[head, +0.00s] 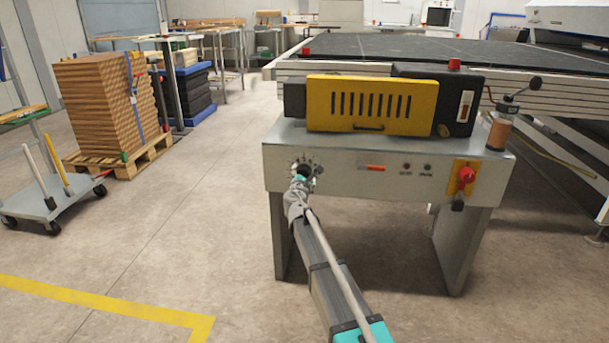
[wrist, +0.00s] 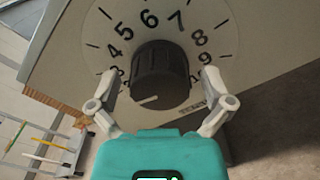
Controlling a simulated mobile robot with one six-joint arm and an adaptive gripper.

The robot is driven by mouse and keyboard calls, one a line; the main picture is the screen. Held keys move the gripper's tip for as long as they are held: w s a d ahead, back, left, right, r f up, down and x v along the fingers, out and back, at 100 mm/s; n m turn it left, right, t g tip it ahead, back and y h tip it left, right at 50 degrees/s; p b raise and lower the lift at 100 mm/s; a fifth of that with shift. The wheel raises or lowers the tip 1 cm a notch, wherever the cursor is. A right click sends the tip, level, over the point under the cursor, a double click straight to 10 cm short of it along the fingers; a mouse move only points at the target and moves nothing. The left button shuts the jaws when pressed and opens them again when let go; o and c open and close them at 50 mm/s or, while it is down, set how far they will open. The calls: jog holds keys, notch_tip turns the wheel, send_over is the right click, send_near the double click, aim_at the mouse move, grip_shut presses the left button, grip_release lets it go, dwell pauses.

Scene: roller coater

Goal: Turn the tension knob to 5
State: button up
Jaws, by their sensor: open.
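The tension knob (wrist: 162,72) is a dark ribbed knob on a pale round dial (wrist: 238,38) with black numbers. In the wrist view 4 to 9 are readable around its top and sides, with 5 at its upper left. A short pale line on the knob's face lies at its lower edge, well away from 5; the number there is hidden. My gripper (wrist: 160,80) is open, one finger left and one right of the knob. I cannot tell whether either finger touches it. In the head view my gripper (head: 297,186) is at the dial on the panel's left.
The grey machine panel (head: 345,185) also carries small buttons (head: 407,166) and a red switch on a yellow plate (head: 467,176). A yellow slotted cover (head: 370,105) sits above. A pallet stack (head: 105,105) and a cart (head: 55,195) stand left. Floor between them is clear.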

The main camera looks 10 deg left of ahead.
jog(key=shift+c, duration=0.3)
jog(key=c, duration=0.9)
jog(key=shift+d, duration=0.15)
jog(key=shift+c, duration=0.4)
